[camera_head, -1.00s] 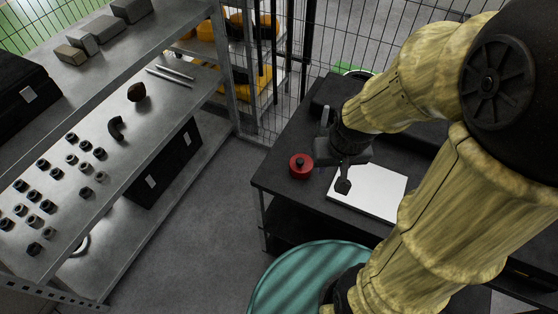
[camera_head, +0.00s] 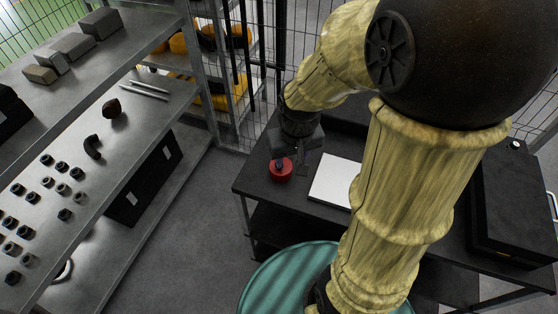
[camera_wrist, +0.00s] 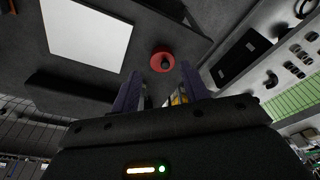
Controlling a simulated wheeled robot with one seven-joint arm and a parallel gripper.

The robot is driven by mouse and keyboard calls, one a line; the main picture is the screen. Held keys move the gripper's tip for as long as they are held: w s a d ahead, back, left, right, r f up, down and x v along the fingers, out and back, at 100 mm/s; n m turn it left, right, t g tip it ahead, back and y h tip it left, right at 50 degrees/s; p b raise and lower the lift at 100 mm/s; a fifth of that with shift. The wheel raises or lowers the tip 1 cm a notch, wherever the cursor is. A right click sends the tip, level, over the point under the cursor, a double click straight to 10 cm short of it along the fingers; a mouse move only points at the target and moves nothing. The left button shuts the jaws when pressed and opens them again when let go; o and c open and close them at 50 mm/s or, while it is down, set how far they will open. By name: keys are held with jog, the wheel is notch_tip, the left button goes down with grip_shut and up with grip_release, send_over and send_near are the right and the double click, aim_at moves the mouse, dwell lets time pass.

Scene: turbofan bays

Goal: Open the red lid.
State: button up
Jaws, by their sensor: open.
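The red lid (camera_head: 281,171) is a round red piece with a dark knob on top. It sits on the dark table (camera_head: 262,186) near its left edge. In the wrist view the red lid (camera_wrist: 162,60) shows beyond my fingertips, slightly right of the middle between them. My gripper (camera_wrist: 160,88) is open, with its two fingers apart and nothing between them. In the head view my gripper (camera_head: 290,157) is above and close to the lid and partly covers its far side. I cannot tell whether it touches the knob.
A white sheet (camera_head: 332,182) lies on the table to the right of the lid. A black case (camera_head: 515,205) stands at the table's right. A metal shelf (camera_head: 120,145) with small nuts and parts is at the left. A teal round top (camera_head: 285,280) is in front.

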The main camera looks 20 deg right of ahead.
jog(key=w+r+n+g+b, duration=0.1)
jog(key=w+g+b, duration=0.1)
jog(key=w, duration=0.9)
jog(key=shift+w+r+b, duration=0.25)
jog(key=shift+b, duration=0.45)
jog(key=shift+f, duration=0.1)
notch_tip(320, 180, down, 17)
jog(key=shift+f+p, duration=0.15)
jog(key=shift+p, duration=0.6)
grip_shut()
